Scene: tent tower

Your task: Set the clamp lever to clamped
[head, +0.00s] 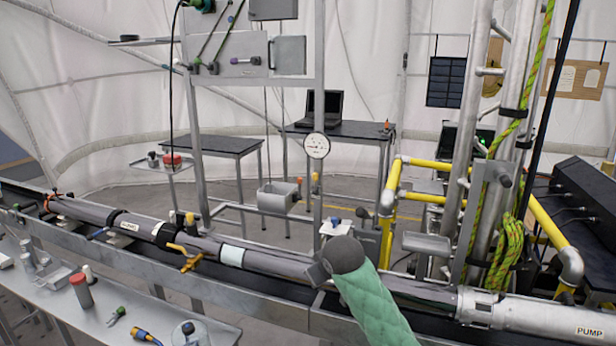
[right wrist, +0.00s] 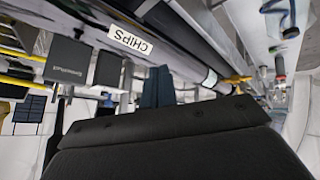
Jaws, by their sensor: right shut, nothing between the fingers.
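My right arm, in a green sleeve, reaches in from the bottom of the head view, and its dark wrist hides part of the long grey pipe (head: 275,262). My right gripper (right wrist: 157,88) shows in the right wrist view, its two dark fingers together and empty, apart from the fittings in view. A brass-yellow handled fitting (head: 186,257) sits on the pipe left of my wrist; a similar brass fitting (right wrist: 235,80) shows in the right wrist view. A small blue handle (head: 98,234) is farther left. I cannot tell which handle is the clamp lever. My left gripper is out of view.
A grey bench (head: 130,318) with a red-capped container (head: 82,291) and small tools stands front left. Yellow railing (head: 390,188) and upright pipes stand at right. A gauge (head: 317,146) hangs on the frame.

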